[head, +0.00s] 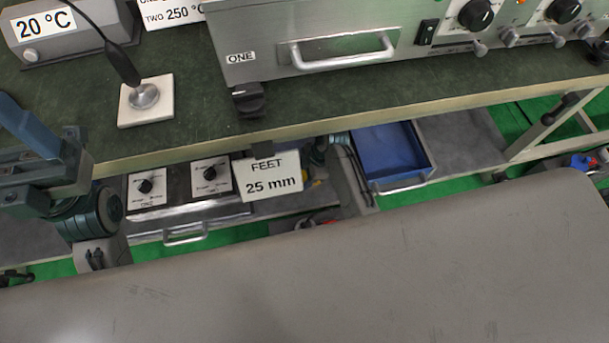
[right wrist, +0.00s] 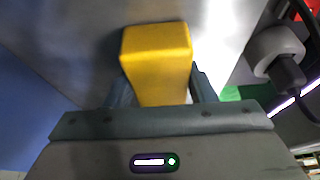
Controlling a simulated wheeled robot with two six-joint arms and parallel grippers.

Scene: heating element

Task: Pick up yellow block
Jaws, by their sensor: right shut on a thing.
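The yellow block (right wrist: 157,65) is between the two fingers of my right gripper (right wrist: 160,90) in the right wrist view. The gripper is shut on it, and the block's end sticks out beyond the fingers. In the head view my right arm reaches in below the green bench top, and its gripper is mostly hidden behind the sign and the bench edge. My left gripper (head: 28,125) is at the left edge of the head view, above the bench's front edge. Its fingers overlap, so its opening does not show clearly.
The green bench top (head: 200,110) carries a metal unit (head: 260,70) marked ONE and a white pad (head: 160,115) with a probe. A sign (head: 268,176) reading FEET 25 mm hangs at the edge. A blue tray (head: 390,150) and a unit with dials (head: 185,205) sit on the lower shelf.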

